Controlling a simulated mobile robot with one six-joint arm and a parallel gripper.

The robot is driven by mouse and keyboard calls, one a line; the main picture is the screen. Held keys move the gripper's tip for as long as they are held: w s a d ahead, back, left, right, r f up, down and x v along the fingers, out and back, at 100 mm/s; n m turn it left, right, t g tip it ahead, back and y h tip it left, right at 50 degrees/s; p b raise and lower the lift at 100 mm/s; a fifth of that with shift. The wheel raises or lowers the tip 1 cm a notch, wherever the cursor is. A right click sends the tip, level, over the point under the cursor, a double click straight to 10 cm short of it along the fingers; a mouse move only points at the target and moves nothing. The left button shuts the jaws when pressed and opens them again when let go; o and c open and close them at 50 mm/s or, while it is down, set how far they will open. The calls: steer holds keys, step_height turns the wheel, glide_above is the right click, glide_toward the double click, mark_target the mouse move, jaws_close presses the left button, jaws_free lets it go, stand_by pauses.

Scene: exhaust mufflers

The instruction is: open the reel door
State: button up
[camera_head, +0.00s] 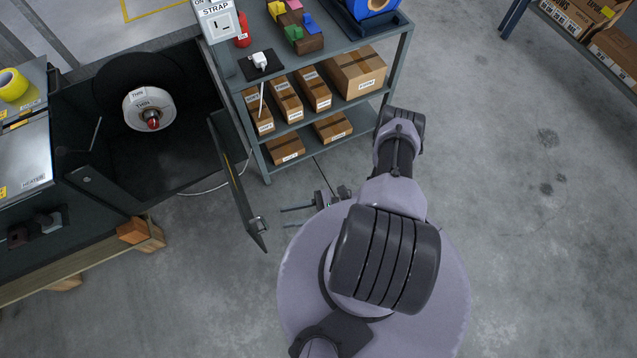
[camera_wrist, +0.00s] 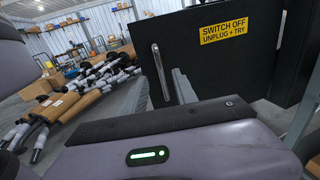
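The reel door (camera_head: 232,170) is a dark panel that stands swung out from the black reel cabinet (camera_head: 190,165). Its handle (camera_head: 258,224) is near the end farther from the shelf. Inside the open cabinet is a white reel (camera_head: 148,108) marked THIN. My gripper (camera_head: 284,217) is to the right of the handle, fingers pointing left, open and apart from the door. In the wrist view the black door (camera_wrist: 225,60) shows a yellow SWITCH OFF label (camera_wrist: 223,31) and a metal handle (camera_wrist: 160,72).
A grey shelf unit (camera_head: 322,117) with cardboard boxes stands just beyond the door, close to my arm. A bench (camera_head: 20,160) with a heater plate is at the left. A cable (camera_head: 205,190) lies on the floor by the cabinet. The floor at right is clear.

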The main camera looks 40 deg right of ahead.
steer(key=v, duration=0.9)
